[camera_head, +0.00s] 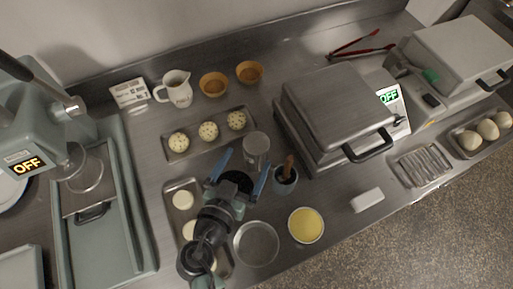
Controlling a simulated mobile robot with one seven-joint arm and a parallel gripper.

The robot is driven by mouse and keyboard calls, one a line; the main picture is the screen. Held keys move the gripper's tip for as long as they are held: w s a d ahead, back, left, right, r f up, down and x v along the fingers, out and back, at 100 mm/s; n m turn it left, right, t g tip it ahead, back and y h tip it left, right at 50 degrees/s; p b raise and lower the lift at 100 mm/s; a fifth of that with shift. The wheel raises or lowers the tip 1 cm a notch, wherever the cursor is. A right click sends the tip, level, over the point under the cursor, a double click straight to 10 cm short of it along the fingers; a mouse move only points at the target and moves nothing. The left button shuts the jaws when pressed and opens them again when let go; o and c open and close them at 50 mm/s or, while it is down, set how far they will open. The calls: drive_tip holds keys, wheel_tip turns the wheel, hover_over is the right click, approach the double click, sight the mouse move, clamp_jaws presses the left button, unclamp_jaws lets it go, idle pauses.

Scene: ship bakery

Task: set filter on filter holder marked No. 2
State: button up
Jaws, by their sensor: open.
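My gripper (247,160) is over the middle of the steel counter, its two blue fingers spread apart with nothing seen held between them. A clear or grey cylindrical cup (256,143) stands just beyond the fingertips. I cannot pick out a filter or a filter holder for certain, and no "No. 2" marking is readable. A small white card (130,94) with dark print stands at the back left; its text is too small to read. Two orange-brown round cups (213,84) (249,72) stand at the back, beside a white pitcher (176,88).
A dark pot (285,187), round tin (256,262), yellow-filled bowl (306,225) and closed press (335,105) stand to the right. Red tongs (362,50) lie behind.

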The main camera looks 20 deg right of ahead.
sight(256, 147)
drive_tip(key=shift+p+x, duration=1.1)
drive_tip(key=shift+x, duration=2.05)
drive_tip(key=shift+s+d+f, duration=0.1)
drive_tip(key=shift+s+d, duration=0.05)
drive_tip(key=shift+s, duration=0.1)
drive_tip(key=shift+c, duration=0.2)
drive_tip(key=c, duration=1.4)
clamp_jaws()
